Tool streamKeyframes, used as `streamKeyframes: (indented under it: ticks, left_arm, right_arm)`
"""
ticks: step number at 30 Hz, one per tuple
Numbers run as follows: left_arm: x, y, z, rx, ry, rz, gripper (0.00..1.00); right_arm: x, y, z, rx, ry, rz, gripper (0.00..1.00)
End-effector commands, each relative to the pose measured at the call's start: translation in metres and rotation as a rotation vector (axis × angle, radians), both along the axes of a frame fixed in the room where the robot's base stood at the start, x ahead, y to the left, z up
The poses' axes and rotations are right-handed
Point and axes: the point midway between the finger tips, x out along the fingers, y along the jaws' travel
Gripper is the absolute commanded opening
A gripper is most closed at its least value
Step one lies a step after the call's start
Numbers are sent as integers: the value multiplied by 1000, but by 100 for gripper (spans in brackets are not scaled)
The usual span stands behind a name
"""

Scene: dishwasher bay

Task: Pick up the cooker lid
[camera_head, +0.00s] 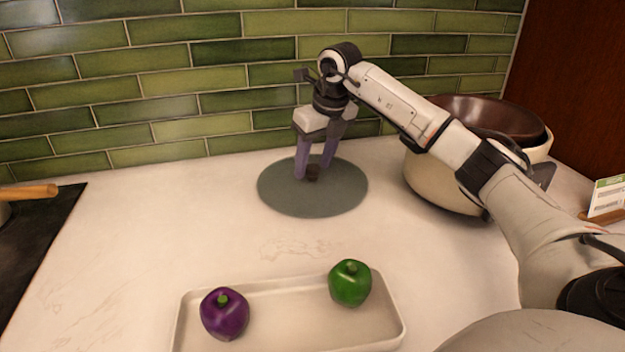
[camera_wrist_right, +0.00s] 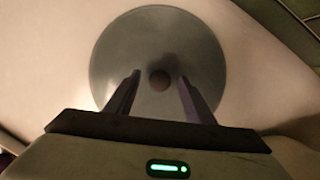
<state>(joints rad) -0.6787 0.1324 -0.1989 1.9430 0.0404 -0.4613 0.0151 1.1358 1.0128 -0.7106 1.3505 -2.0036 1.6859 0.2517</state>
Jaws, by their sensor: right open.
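The cooker lid (camera_head: 280,195) is a flat grey-green disc with a small dark brown knob (camera_head: 313,172) at its middle. It lies on the pale counter near the tiled wall. My right gripper (camera_head: 314,176) is over the lid with its fingers pointing down, one on each side of the knob. In the right wrist view the lid (camera_wrist_right: 125,60) fills the upper middle, and the knob (camera_wrist_right: 159,80) shows between the two open fingertips (camera_wrist_right: 158,77). I cannot tell whether the fingers touch the knob. My left gripper is not in view.
A cream pot (camera_head: 425,182) with a dark brown bowl (camera_head: 480,112) stands at the right, behind my right arm. A tray (camera_head: 290,300) in front holds a purple pepper (camera_head: 224,314) and a green pepper (camera_head: 350,283). A black hob (camera_head: 35,240) with a wooden handle (camera_head: 28,192) is at left.

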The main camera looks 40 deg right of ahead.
Motion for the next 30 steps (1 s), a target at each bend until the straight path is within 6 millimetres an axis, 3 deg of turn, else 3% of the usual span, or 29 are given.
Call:
streamKeyframes:
  ticks: [3,12,25,30]
  left_arm:
    - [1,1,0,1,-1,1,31]
    - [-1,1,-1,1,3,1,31]
    - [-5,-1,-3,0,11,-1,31]
    - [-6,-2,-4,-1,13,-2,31]
  right_arm:
    - [0,0,0,0,0,0,49]
    - [0,0,0,0,0,0,0]
    - [0,0,3,1,-4,0,0]
    - [-2,2,16,0,-6,0,0]
